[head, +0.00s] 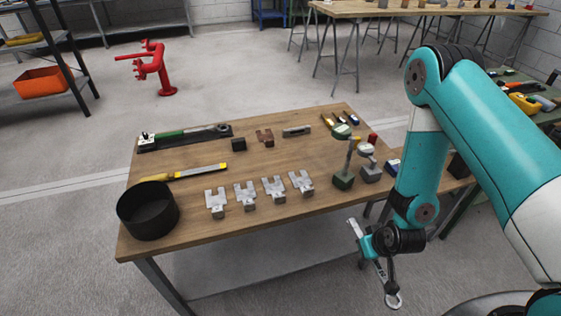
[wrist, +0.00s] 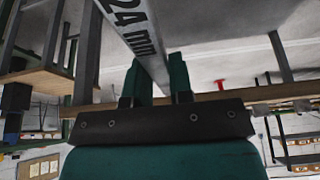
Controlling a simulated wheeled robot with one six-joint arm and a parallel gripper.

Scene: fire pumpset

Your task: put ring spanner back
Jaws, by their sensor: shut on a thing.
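The ring spanner (head: 392,299) is silver-grey and hangs tilted in front of the table's right part, clear of the tabletop, with one ring end low. My gripper (head: 378,252) is shut on its shank. In the wrist view the spanner (wrist: 137,32) runs between the fingers of my gripper (wrist: 158,82), and "24 mm" is marked on its face. The part of the shank inside the jaws is hidden.
A red hydrant (head: 158,70) stands behind. The table's middle is clear.

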